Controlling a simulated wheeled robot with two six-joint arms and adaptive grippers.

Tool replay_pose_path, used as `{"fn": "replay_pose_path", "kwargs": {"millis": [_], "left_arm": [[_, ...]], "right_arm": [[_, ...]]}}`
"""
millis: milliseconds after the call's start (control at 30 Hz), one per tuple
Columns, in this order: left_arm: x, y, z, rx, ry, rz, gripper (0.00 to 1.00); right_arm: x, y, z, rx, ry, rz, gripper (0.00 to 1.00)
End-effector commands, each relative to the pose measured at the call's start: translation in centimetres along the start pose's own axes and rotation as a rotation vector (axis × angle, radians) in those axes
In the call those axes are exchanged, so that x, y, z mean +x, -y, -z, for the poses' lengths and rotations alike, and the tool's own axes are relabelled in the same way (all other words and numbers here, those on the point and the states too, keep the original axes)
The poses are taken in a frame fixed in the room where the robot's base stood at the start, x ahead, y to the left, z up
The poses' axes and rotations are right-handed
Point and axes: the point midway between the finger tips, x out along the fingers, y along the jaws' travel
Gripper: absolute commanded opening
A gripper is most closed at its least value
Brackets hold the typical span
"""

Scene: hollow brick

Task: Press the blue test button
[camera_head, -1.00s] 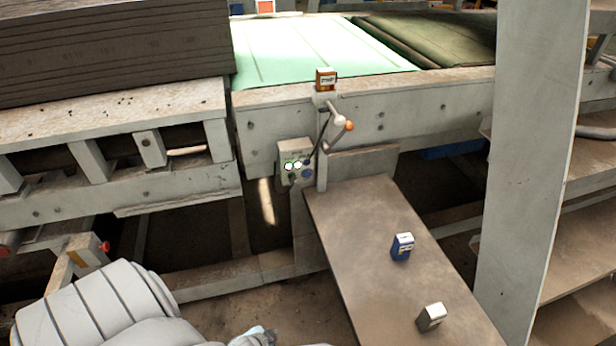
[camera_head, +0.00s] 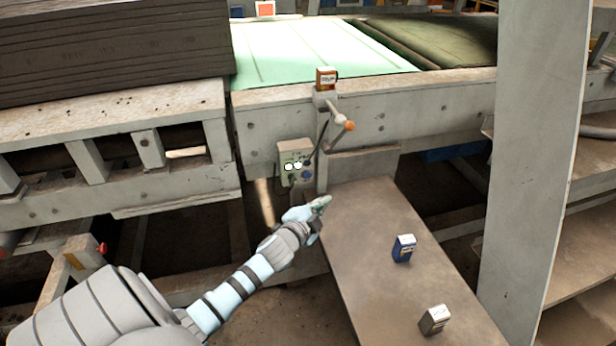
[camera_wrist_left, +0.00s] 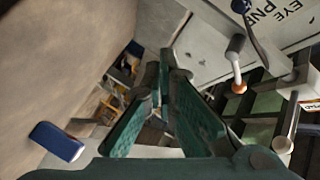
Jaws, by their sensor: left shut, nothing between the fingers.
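The grey control box (camera_head: 295,162) is mounted on the machine's side frame, below the lever. It carries two lit white-green lamps and a small blue button (camera_head: 307,175) at its lower right. My left gripper (camera_head: 322,203) is shut and empty, just below and to the right of the box, near the top end of the brown board. It appears apart from the button in the head view. The left wrist view shows its green fingers (camera_wrist_left: 166,75), but I cannot make out the button there. My right gripper is not in view.
A lever with an orange knob (camera_head: 349,126) stands right of the box; it also shows in the left wrist view (camera_wrist_left: 238,86). A brown board (camera_head: 360,215) carries a blue block (camera_head: 404,248) and a grey block (camera_head: 434,320). An orange-brown block (camera_head: 326,79) sits above the lever.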

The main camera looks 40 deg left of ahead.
Motion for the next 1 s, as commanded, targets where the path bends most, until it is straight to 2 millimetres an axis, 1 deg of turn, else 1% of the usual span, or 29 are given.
{"fn": "replay_pose_path", "kwargs": {"millis": [167,267,433,600,700,833,1000], "left_arm": [[0.2,0.0,-0.1,-0.001,0.001,-0.001,0.00],[0.7,0.2,-0.6,-0.001,0.001,-0.003,0.00],[2.2,1.4,-1.7,-0.002,0.002,-0.001,0.00],[4.1,2.4,-3.2,-0.001,0.002,-0.001,0.00],[5.0,3.1,-3.8,-0.002,0.003,-0.002,0.00],[5.8,3.8,-4.4,-0.001,0.002,-0.002,0.00],[6.1,4.3,-4.6,-0.003,0.002,-0.002,0.00]], "right_arm": [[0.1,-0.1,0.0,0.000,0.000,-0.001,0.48],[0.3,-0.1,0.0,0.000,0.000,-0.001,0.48],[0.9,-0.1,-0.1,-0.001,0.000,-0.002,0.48],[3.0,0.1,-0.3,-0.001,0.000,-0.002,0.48],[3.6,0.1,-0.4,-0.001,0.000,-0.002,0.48],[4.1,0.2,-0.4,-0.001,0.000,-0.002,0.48],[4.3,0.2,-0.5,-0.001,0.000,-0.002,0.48]]}}
